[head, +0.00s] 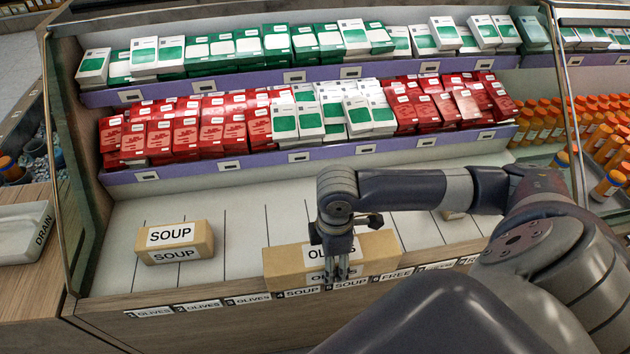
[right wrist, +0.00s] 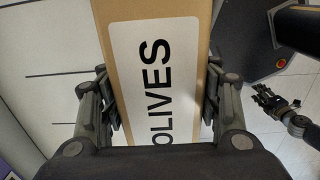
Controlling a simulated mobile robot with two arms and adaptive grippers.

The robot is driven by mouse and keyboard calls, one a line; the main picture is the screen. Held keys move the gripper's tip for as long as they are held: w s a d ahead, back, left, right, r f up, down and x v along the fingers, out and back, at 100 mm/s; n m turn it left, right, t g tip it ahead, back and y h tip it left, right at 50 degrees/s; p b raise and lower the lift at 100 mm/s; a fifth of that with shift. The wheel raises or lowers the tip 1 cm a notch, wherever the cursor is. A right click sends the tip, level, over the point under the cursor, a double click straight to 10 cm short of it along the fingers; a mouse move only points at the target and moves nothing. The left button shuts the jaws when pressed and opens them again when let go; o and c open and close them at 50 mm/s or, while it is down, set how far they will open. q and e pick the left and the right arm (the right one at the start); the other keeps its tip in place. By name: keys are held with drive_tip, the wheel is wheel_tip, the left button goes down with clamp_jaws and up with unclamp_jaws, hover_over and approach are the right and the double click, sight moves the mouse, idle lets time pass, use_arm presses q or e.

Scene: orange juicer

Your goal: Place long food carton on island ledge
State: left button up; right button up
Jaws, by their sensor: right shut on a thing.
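The long food carton (head: 278,269) is brown with white labels reading OLIVES. In the head view it lies lengthwise at the front of the island ledge (head: 237,232), close over the label strip. I cannot tell whether it rests on the ledge or is held just above. My right gripper (head: 335,277) comes down over its middle and is shut on it, hiding part of the label. In the right wrist view the fingers press both sides of the carton (right wrist: 156,60). My left gripper (right wrist: 268,101) shows small at the right of that view, empty, its fingers apart.
A shorter SOUP carton (head: 174,242) stands on the ledge to the left, with bare ledge between. Shelves of green-white boxes (head: 250,45) and red boxes (head: 200,132) rise behind. Orange bottles (head: 600,135) stand at the right. A DRAIN basin (head: 22,235) is at the left.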

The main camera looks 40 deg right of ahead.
drive_tip(key=w, duration=0.5)
drive_tip(key=w+a+f, duration=0.1)
drive_tip(key=w, duration=0.9)
drive_tip(key=shift+w+a+f, duration=0.15)
drive_tip(key=shift+a+f, duration=0.05)
drive_tip(key=shift+a, duration=0.05)
drive_tip(key=shift+w+f+p, duration=0.15)
drive_tip(key=shift+f+p, duration=0.15)
drive_tip(key=shift+f, duration=1.45)
drive_tip(key=shift+f, duration=0.15)
drive_tip(key=o, duration=1.2)
drive_tip(key=shift+o, duration=0.2)
wheel_tip(320, 180, up, 12)
